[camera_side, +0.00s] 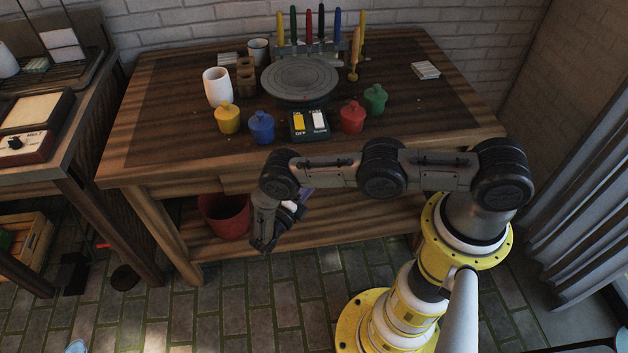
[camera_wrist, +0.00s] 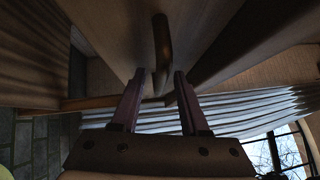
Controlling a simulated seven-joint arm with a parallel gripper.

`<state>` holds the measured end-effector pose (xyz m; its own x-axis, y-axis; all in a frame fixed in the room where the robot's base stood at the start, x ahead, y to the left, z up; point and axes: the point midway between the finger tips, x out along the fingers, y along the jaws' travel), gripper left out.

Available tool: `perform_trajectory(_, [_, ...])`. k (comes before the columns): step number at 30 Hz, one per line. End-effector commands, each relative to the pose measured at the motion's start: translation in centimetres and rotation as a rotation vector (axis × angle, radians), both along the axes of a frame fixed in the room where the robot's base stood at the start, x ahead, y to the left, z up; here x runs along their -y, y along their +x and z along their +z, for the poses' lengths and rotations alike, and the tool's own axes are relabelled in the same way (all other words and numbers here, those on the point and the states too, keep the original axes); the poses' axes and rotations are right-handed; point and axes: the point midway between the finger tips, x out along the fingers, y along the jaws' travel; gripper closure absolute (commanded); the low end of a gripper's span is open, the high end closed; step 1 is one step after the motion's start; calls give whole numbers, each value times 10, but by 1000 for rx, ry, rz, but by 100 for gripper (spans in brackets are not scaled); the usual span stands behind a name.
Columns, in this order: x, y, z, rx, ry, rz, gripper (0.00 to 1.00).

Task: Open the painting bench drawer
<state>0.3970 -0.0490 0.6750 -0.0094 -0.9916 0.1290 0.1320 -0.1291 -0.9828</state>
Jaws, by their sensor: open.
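The painting bench (camera_side: 140,140) is a dark wooden table with a front apron. The drawer front (camera_side: 240,183) shows only partly below the tabletop edge, mostly hidden behind my arm; it looks about flush with the bench. In the wrist view the curved brown drawer handle (camera_wrist: 161,42) stands out from a wooden panel. My gripper (camera_side: 302,201) is in front of the bench, just below the tabletop. In the wrist view my gripper (camera_wrist: 159,76) is open, its two fingers on either side of the handle's line. I cannot tell whether either finger touches the handle.
On the bench stand a grey turntable (camera_side: 300,78), several lidded paint pots including a blue one (camera_side: 262,127), a switch box (camera_side: 310,125) and a white cup (camera_side: 217,87). A red bucket (camera_side: 225,215) sits under the bench. The floor in front is clear.

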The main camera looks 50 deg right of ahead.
Motion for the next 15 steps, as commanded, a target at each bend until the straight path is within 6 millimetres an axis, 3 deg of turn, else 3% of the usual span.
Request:
perform_trajectory(9, [2, 0, 0, 0, 0, 1, 55])
perform_trajectory(15, [2, 0, 0, 0, 0, 1, 91])
